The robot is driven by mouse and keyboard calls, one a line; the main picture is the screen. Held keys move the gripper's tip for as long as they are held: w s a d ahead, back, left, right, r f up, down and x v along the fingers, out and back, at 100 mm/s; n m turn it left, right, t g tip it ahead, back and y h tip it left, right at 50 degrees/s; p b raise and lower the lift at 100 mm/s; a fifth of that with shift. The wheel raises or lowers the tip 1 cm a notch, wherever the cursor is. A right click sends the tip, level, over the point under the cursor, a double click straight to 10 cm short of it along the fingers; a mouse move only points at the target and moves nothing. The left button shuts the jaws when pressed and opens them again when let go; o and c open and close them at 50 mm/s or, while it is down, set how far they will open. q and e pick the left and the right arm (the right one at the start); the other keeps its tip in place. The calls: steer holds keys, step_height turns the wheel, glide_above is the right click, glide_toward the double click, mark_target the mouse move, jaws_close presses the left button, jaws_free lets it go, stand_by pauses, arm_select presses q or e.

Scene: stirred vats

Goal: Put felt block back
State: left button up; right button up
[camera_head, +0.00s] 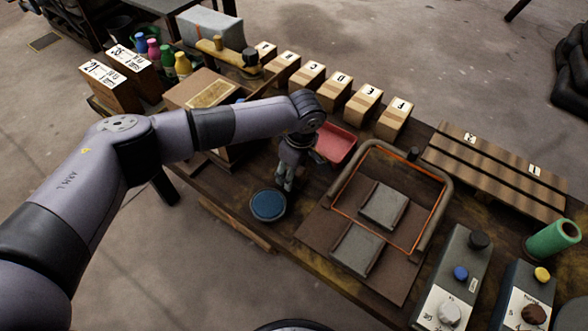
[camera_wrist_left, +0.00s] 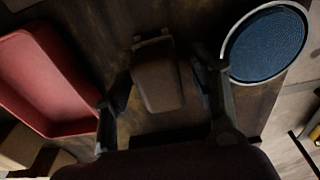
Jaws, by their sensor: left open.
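My left gripper (camera_head: 287,178) points down over the bench, between the red tray (camera_head: 338,140) and the blue round pad (camera_head: 268,205). In the left wrist view its fingers (camera_wrist_left: 163,95) are open. A dark brown rounded block (camera_wrist_left: 158,82), which looks like the felt block, shows between them. I cannot tell whether the fingers touch it. In the head view the gripper and arm hide this block. The wrist view also shows the red tray (camera_wrist_left: 40,85) at left and the blue pad (camera_wrist_left: 265,45) at upper right. My right gripper is not in view.
A tube frame (camera_head: 436,205) stands around grey plates (camera_head: 383,207) right of the gripper. Control boxes (camera_head: 452,280) and a green cylinder (camera_head: 553,239) are at the right. A cardboard box (camera_head: 200,90) stands behind my arm.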

mark_target(299, 171)
arm_select(q)
steer(key=shift+r+p, duration=0.45)
steer(key=shift+p, duration=0.05)
steer(key=shift+r, duration=0.35)
step_height(299, 171, up, 11)
steer(key=s+d+b, duration=0.1)
steer(key=b, duration=0.1)
steer(key=shift+d, duration=0.1)
